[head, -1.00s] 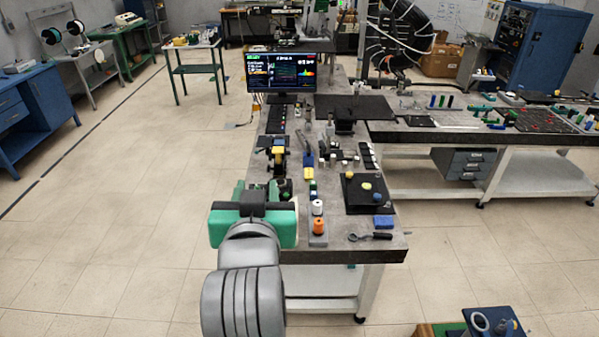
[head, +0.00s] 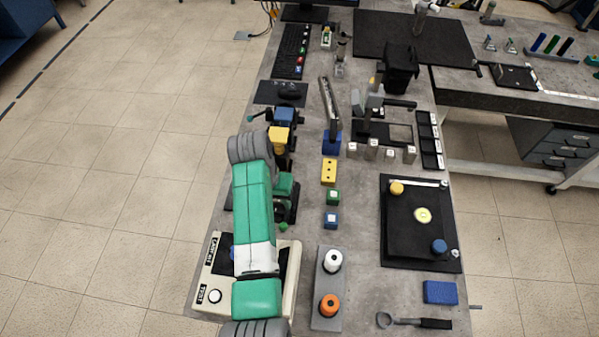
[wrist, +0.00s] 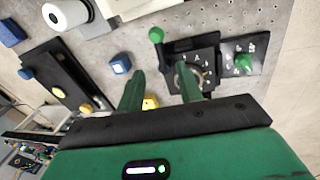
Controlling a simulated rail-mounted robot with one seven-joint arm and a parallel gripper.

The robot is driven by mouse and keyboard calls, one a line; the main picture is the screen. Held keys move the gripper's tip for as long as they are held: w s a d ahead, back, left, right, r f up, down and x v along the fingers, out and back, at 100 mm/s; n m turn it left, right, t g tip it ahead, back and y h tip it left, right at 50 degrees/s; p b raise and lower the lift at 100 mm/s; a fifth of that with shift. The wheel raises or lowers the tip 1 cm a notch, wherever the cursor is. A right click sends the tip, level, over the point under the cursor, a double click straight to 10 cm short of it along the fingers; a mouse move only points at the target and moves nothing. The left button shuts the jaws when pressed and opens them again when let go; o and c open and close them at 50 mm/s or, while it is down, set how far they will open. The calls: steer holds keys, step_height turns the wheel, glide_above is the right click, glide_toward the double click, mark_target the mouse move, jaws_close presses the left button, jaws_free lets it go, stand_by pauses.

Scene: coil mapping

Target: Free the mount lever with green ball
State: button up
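In the wrist view, a lever with a green ball (wrist: 156,36) stands on a black mount plate (wrist: 205,52) over the grey table. A ring-shaped part on the plate is partly hidden by a finger. My gripper (wrist: 160,82) is open, its two green fingers apart with nothing between them. The ball shows just beyond the fingertips, near the gap; I cannot tell the height between them. In the head view, the green ball (head: 283,226) shows beside my arm, which hides much of the mount.
A blue cube (head: 331,219), a green cube (head: 333,196) and a yellow block (head: 328,171) stand right of the mount. A spool holder (head: 318,300) with white and orange spools is nearer. A black board (head: 395,250) lies farther right. A labelled beige box (head: 205,297) is under my arm.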

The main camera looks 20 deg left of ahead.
mark_target(285, 219)
steer(key=f, duration=0.2)
steer(key=d+f+b, duration=0.1)
steer(key=f, duration=0.5)
steer(key=shift+d+f, duration=0.25)
steer(key=shift+d, duration=0.05)
jaws_close()
